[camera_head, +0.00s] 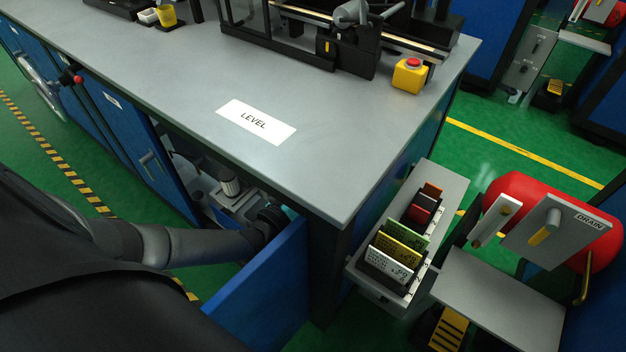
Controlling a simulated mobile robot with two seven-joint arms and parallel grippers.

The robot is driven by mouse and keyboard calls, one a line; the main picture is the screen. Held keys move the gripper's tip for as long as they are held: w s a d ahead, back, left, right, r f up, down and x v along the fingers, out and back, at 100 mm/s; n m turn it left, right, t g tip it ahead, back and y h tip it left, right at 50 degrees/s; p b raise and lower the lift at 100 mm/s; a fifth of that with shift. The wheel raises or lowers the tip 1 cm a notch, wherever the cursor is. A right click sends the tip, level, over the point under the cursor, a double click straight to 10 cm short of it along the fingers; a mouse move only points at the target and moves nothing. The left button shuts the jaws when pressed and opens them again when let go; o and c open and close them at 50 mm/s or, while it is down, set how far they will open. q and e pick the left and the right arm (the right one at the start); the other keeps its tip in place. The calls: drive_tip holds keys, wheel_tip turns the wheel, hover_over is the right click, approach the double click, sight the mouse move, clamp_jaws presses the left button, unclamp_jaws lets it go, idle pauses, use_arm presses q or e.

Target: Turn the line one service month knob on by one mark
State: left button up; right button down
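No knob that I can identify as the line one service month knob shows in the head view. My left arm (165,243) comes in from the left and reaches toward the open cabinet under the bench. Its dark end (271,216) is beside the blue open door (265,285). I cannot make out its fingertips or whether it holds anything. Inside the cabinet, a pale cylindrical fitting (230,184) on a grey block is partly visible, left of the arm's end. The bench top hides the deeper part of the cabinet. My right gripper is not in view.
The grey bench top (180,85) overhangs the cabinet and bears a LEVEL label (256,121). A yellow box with a red button (410,74) stands near its far corner. A tray of cards (363,287) and a red tank with a DRAIN panel (600,245) are at right.

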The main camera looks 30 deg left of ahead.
use_arm(q)
clamp_jaws()
idle(0.7)
